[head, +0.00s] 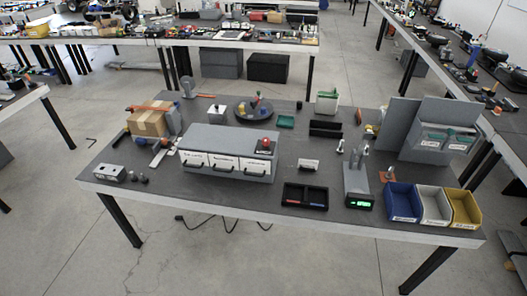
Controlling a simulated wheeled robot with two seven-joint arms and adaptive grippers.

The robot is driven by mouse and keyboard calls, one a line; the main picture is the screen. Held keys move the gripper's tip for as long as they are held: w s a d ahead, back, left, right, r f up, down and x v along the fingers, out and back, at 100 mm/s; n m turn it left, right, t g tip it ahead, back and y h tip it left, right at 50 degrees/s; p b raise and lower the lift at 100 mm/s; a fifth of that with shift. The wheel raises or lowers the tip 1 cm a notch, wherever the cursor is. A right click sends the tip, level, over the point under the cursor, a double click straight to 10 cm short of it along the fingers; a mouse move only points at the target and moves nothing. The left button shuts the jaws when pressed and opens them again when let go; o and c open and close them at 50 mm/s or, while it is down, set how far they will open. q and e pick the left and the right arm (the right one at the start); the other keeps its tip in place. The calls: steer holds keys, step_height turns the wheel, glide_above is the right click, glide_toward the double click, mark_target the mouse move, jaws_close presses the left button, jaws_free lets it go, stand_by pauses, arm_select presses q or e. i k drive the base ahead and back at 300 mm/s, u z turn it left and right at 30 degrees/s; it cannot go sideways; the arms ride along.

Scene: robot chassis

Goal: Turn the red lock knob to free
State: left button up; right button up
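A small red part (264,142), which looks like the red lock knob, sits on a dark block at the right end of the top of a grey drawer unit (222,138). It is too small to tell which way it is turned. The unit stands near the middle of the dark table (240,196), with labelled white drawer fronts that appear shut. Neither of my grippers is in view, and nothing touches the red part.
A cardboard box (150,122) stands at the left. A black tray (305,196), a grey device with a green display (358,185) and blue (402,202), white (434,205) and yellow (464,208) bins line the front right. The front left-middle edge is clear.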

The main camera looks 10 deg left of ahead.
mark_target(265, 141)
steer(key=u, duration=3.45)
steer(key=k, duration=1.55)
steer(key=z, duration=1.8)
